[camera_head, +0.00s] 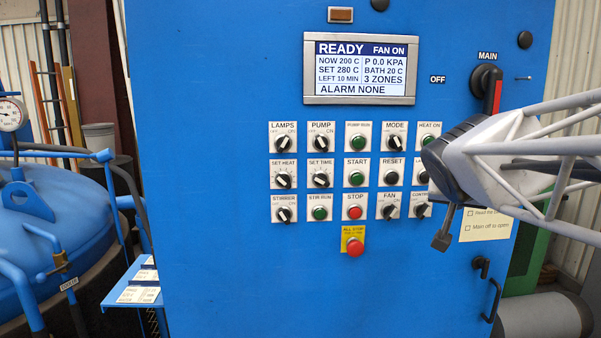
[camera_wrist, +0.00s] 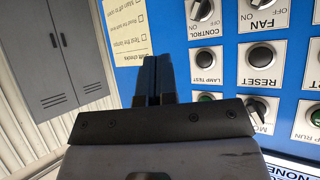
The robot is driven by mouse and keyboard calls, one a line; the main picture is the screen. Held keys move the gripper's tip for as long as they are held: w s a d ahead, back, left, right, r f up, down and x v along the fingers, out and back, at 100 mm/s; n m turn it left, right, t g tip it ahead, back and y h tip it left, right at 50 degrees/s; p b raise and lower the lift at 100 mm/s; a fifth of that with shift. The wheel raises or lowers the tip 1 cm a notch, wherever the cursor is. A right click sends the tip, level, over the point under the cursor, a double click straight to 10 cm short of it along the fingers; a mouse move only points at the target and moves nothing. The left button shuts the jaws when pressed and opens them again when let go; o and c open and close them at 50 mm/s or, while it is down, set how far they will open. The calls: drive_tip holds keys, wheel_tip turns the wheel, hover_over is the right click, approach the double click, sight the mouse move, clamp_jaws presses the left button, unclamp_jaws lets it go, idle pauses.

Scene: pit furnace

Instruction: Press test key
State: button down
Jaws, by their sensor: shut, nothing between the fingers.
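The blue control panel (camera_head: 220,270) fills the middle of the head view. The lamp test key is a round dark button on a white plate labelled LAMP TEST (camera_wrist: 208,57) in the wrist view. In the head view the lamp test key (camera_head: 421,177) is partly hidden by my arm. My gripper (camera_head: 440,242) is shut and empty in front of the panel, lower right of the key in the head view. In the wrist view its fingertips (camera_wrist: 153,62) point at the panel to the left of the key, between it and a paper note. Contact with the panel cannot be told.
RESET (camera_head: 391,172), the CONTROL knob (camera_head: 423,210) and the FAN knob (camera_head: 390,211) surround the key. The red all-stop button (camera_head: 354,247) is lower left. The display (camera_head: 360,68) reads READY, ALARM NONE. The paper checklist (camera_head: 487,225) is at right.

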drive_tip(key=shift+w, duration=0.15)
drive_tip(key=w, duration=0.8)
drive_tip(key=shift+w, duration=0.2)
drive_tip(key=shift+w, duration=0.8)
idle(3.2)
drive_tip(key=shift+s, duration=0.75)
drive_tip(key=shift+s, duration=0.1)
idle(0.4)
drive_tip(key=shift+s, duration=2.45)
drive_tip(key=shift+a, duration=0.1)
